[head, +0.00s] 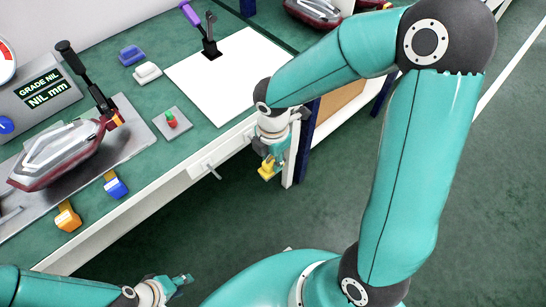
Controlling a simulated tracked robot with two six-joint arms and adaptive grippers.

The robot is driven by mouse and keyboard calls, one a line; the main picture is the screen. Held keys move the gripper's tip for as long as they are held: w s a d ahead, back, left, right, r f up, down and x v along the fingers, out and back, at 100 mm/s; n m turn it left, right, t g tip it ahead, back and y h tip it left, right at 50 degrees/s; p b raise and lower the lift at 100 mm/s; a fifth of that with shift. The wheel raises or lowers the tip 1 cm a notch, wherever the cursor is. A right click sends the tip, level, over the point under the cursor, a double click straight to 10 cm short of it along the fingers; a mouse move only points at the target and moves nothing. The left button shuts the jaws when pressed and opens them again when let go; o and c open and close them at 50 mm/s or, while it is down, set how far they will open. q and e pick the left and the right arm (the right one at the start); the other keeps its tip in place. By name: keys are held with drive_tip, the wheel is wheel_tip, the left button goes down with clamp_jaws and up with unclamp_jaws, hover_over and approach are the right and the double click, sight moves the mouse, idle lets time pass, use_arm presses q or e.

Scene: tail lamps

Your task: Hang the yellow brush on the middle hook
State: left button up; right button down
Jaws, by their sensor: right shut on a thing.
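My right gripper (271,160) is in front of the bench's front edge, beside a blue and white bench leg. It is shut on a small yellow thing, which I take to be the yellow brush (267,171). Most of the brush is hidden by the gripper or too small to make out. A white fitting with a dark hook-like end (212,169) sticks out from the bench front, left of the gripper and apart from it. I cannot tell which hook is the middle one. My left gripper (181,283) is low in front of the bench, and its opening is unclear.
An orange item (68,217) and a blue item (117,187) sit at the bench's front edge. A red tail lamp (62,158) lies on a grey plate. A white sheet (217,92), a red-and-green button (171,120) and small blocks are on the green bench. The floor at right is clear.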

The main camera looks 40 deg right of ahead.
drive_tip(key=shift+w+d+r, duration=0.1)
drive_tip(key=shift+w+d, duration=0.05)
drive_tip(key=shift+w, duration=0.2)
drive_tip(key=shift+s, duration=0.35)
drive_tip(key=shift+s, duration=0.15)
drive_tip(key=shift+p, duration=0.4)
idle(1.4)
drive_tip(key=shift+w, duration=0.3)
drive_tip(key=shift+s, duration=0.15)
drive_tip(key=shift+s, duration=0.45)
